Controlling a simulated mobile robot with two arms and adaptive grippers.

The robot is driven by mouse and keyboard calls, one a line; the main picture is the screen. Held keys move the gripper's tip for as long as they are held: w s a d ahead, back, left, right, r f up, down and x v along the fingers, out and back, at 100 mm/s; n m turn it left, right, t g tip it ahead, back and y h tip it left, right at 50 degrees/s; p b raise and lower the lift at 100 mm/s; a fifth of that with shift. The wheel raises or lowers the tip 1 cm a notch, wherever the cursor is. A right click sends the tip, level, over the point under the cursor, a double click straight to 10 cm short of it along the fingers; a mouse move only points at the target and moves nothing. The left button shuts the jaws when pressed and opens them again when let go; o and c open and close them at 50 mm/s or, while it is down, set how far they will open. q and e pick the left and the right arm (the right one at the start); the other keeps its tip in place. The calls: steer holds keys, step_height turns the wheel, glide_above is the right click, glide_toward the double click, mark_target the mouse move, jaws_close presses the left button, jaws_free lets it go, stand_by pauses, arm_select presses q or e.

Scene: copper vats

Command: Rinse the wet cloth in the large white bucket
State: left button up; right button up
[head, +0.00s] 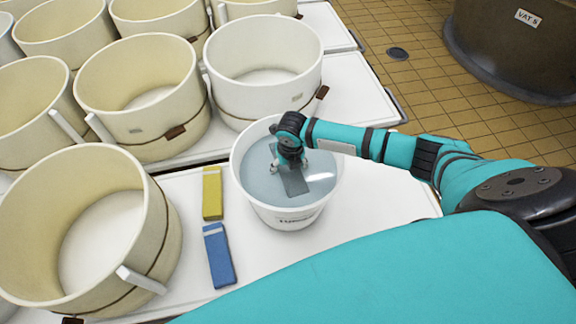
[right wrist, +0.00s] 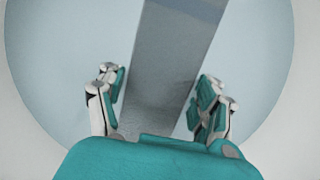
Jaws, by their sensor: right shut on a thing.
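My right gripper (head: 291,163) is over the bucket's opening, pointing down. It is shut on a flat grey cloth (head: 296,184), which lies within the bucket's rim at the water. How deep the cloth sits, I cannot tell. In the right wrist view the cloth (right wrist: 174,55) runs between the two fingers (right wrist: 160,95), with pale water around it. My left gripper is not in view.
Several cream tubs (head: 145,95) stand at the left and back, with a white tub (head: 262,98) just behind the bucket. The table top (head: 385,195) is clear at right; a vat (head: 515,55) stands beyond.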

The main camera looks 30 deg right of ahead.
stand_by(0.3)
step_height(320, 180, up, 16)
steer(key=p, duration=1.5)
steer(key=shift+f, duration=0.2)
